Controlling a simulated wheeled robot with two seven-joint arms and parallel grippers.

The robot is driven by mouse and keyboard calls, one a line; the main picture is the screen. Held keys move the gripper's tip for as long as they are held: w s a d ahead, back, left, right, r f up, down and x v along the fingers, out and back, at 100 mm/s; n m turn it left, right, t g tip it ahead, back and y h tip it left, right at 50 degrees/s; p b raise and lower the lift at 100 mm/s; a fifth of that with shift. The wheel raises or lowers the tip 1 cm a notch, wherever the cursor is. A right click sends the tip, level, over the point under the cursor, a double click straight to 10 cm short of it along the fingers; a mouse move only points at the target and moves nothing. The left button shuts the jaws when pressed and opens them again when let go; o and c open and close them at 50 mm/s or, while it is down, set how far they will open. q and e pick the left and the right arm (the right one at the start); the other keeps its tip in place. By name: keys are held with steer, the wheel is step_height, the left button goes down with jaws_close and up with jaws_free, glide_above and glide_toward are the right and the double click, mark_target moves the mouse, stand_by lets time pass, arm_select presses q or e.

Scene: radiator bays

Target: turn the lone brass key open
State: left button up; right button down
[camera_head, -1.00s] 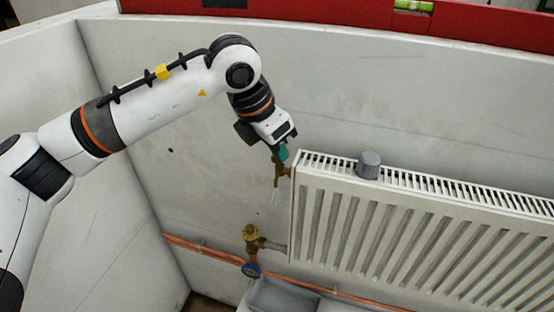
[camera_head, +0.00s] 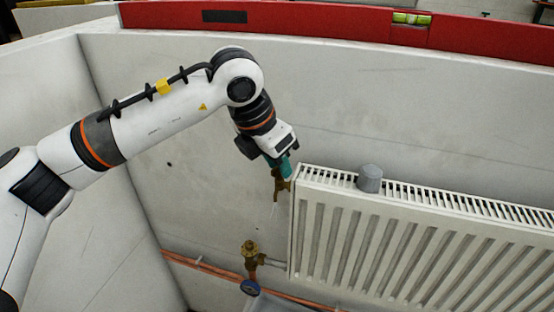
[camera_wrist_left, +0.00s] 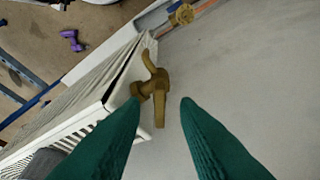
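The lone brass key (camera_head: 279,186) sits on a brass fitting at the upper left corner of the white radiator (camera_head: 300,225). In the left wrist view the key (camera_wrist_left: 154,86) shows a curved arm pointing up and a flat arm pointing down. My left gripper (camera_head: 286,168) comes down from above, close to the key, with teal fingers. In the left wrist view the gripper (camera_wrist_left: 162,101) is open, and the key lies around the gap, nearer the left finger. Contact cannot be told. My right gripper is not in view.
A grey cap (camera_head: 370,178) stands on the radiator's top grille. A brass valve (camera_head: 250,252) with a blue-rimmed gauge (camera_head: 250,287) and copper pipes (camera_head: 205,264) lie below. A red spirit level (camera_head: 330,28) rests along the wall's top. The wall left of the radiator is clear.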

arm_select(q)
steer(key=b+v, duration=0.2)
steer(key=v, duration=1)
steer(key=shift+w+d, duration=0.1)
steer(key=shift+d, duration=0.05)
